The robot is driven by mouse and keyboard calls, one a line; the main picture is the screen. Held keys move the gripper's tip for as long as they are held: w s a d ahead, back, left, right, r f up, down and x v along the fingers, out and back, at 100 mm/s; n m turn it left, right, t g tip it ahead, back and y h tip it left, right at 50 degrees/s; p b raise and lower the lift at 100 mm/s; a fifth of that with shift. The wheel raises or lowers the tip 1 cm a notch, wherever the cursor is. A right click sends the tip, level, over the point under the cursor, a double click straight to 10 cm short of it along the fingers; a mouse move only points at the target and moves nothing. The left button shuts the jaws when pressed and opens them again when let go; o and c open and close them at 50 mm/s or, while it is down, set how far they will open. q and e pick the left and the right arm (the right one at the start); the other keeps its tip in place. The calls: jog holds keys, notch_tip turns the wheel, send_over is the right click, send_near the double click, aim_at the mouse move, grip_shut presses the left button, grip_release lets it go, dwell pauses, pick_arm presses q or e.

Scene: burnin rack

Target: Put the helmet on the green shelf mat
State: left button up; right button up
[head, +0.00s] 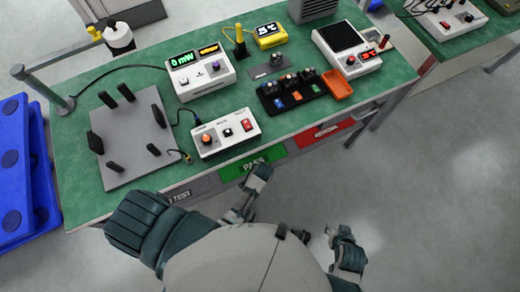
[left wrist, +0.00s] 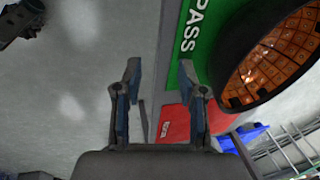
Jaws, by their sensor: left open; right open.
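The helmet (left wrist: 265,55) is close by on the right of the left wrist view, its copper-tiled hollow facing the camera and its dark rim overlapping the green mat. In the head view a dark green ribbed dome (head: 138,225) at lower left appears to be its outside. The green shelf mat (head: 250,168), marked PASS, is below the bench's front edge; it also shows in the left wrist view (left wrist: 182,65). My left gripper (left wrist: 160,66) is open, nothing between its fingers. My right gripper (head: 338,235) is open and empty over the floor, right of the left hand.
The grey TO TEST mat (head: 190,190) and red mat (head: 318,133) flank the green one. The bench (head: 85,165) carries a grey plate with black posts (head: 135,140), white instruments (head: 225,132) and an orange tray (head: 337,84). Blue pallets (head: 12,150) stand left; floor is clear right.

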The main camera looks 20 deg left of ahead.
pick_arm(q)
jog(key=s+a+r+n+t+h, duration=0.1)
jog(key=s+a+r+n, duration=0.1)
jog(key=s+r, duration=0.4)
jog(key=s+a+r+n+t+h, duration=0.1)
jog(key=s+a+r+n, duration=0.2)
jog(key=s+r, duration=0.3)
notch_tip(320, 180, up, 5)
jog(key=shift+s+a+f, duration=0.1)
jog(key=shift+s+a, duration=0.3)
jog(key=shift+a, duration=0.3)
pick_arm(e)
jog(key=shift+s+a, duration=0.15)
jog(key=shift+s, duration=0.1)
